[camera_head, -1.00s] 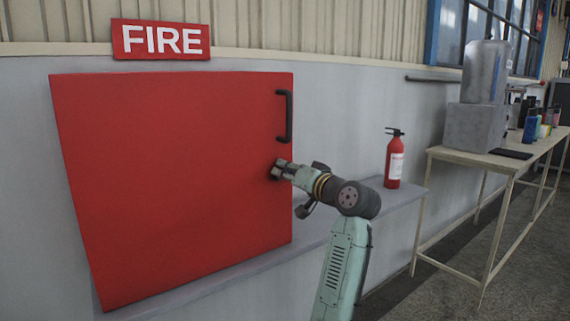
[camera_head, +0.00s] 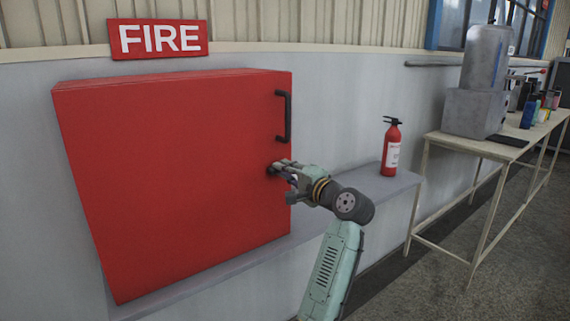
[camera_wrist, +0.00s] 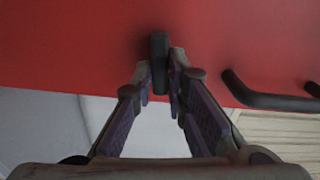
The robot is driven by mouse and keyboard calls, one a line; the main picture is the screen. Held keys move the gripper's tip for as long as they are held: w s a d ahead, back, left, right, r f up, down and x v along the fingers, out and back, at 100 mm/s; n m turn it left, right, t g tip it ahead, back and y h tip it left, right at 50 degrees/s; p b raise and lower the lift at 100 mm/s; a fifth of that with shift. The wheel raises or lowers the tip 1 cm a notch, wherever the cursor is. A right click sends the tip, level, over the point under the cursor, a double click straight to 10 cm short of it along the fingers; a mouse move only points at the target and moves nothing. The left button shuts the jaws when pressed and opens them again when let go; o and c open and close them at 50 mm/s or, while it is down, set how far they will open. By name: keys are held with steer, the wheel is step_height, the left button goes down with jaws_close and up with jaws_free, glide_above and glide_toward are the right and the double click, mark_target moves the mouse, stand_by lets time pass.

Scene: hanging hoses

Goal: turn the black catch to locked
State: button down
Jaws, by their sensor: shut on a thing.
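The black catch (camera_wrist: 159,48) sits on the red cabinet door (camera_head: 180,180), below the door's black handle (camera_head: 284,117). In the wrist view it is a narrow dark bar between my fingertips, lined up lengthwise with the fingers. My gripper (camera_wrist: 160,75) is shut on the catch, one finger on each side. In the head view my gripper (camera_head: 275,168) is at the door's right edge and hides most of the catch. The door lies flush with the cabinet. I cannot read any locked mark.
A red fire extinguisher (camera_head: 391,147) stands on the grey ledge (camera_head: 375,195) to the right of my arm. A FIRE sign (camera_head: 158,38) is on the wall above the cabinet. A table (camera_head: 475,150) with a grey machine and bottles stands further right.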

steer(key=shift+m+p, duration=0.35)
steer(key=shift+m, duration=0.25)
steer(key=c, duration=1.6)
jaws_free()
steer(key=v, duration=1.2)
